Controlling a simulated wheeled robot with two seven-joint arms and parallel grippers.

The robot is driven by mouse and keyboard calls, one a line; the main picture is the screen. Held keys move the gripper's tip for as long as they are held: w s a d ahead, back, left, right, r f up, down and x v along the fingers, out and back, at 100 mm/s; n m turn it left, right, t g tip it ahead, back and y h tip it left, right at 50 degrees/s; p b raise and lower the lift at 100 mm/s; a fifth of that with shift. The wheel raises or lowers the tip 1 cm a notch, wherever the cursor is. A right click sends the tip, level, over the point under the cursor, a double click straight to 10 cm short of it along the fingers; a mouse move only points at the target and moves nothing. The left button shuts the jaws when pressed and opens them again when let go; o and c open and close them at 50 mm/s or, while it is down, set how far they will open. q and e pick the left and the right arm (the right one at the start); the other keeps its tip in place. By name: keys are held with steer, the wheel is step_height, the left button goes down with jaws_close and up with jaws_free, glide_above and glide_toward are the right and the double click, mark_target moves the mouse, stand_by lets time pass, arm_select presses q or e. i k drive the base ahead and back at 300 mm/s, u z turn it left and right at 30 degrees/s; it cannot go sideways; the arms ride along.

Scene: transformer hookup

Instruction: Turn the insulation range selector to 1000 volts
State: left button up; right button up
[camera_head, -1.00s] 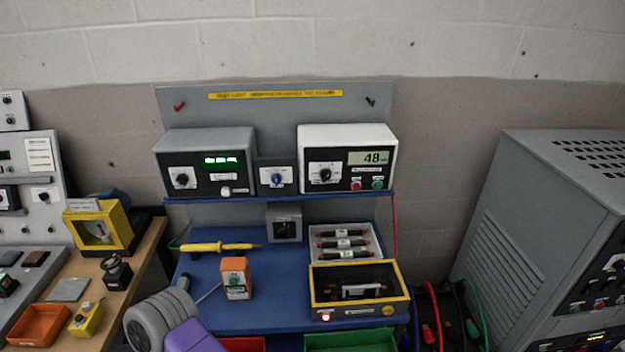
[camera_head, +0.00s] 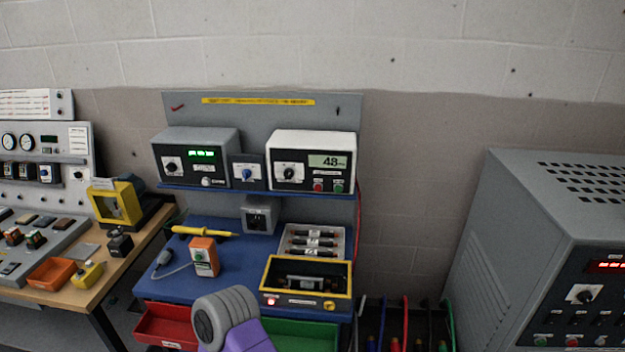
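A white-cased meter (camera_head: 313,140) stands on the right of the blue bench's upper shelf. Its display (camera_head: 328,161) reads 48, with a unit too small to read. A black selector knob (camera_head: 289,173) sits on a white dial plate left of the display. The dial markings and the knob's pointer setting are too small to read. A red button (camera_head: 318,187) and a green button (camera_head: 338,187) are below the display. Neither gripper is in view. A grey and purple part, apparently of my arm, rises at the bottom, well below the meter.
A grey meter (camera_head: 194,148) and a small box with a blue knob (camera_head: 247,174) stand left of the white meter. A yellow-framed box (camera_head: 305,302), an orange device (camera_head: 203,257) and a yellow probe (camera_head: 205,231) occupy the bench. A large grey cabinet (camera_head: 480,250) stands at right.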

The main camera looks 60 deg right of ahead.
mark_target(288, 173)
steer(key=z, duration=1.1)
steer(key=i, duration=0.15)
steer(key=z, duration=0.1)
